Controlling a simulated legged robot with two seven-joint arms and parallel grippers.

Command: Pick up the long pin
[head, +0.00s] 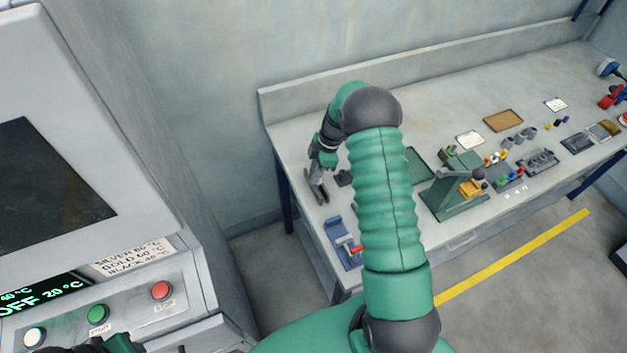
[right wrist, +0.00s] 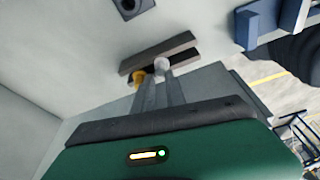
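My right gripper (head: 316,180) reaches down to the left end of the workbench, below my green arm. In the right wrist view its two grey fingers (right wrist: 158,95) stretch from the dark palm to a pair of dark grey bars (right wrist: 160,52). A gold round end (right wrist: 138,77) and a pale silver round end (right wrist: 162,65) show by the fingertips. I cannot tell which of these, if either, is the long pin, nor whether the fingers grip anything. The fingers stand close together with a narrow gap. My left gripper is not clearly seen.
A small dark block with a hole (right wrist: 128,6) lies near the gripper. A blue fixture (head: 337,232) with a red-handled part is at the bench's front edge. A green press (head: 452,195) and several trays and small parts are to the right. A control cabinet (head: 165,265) stands left.

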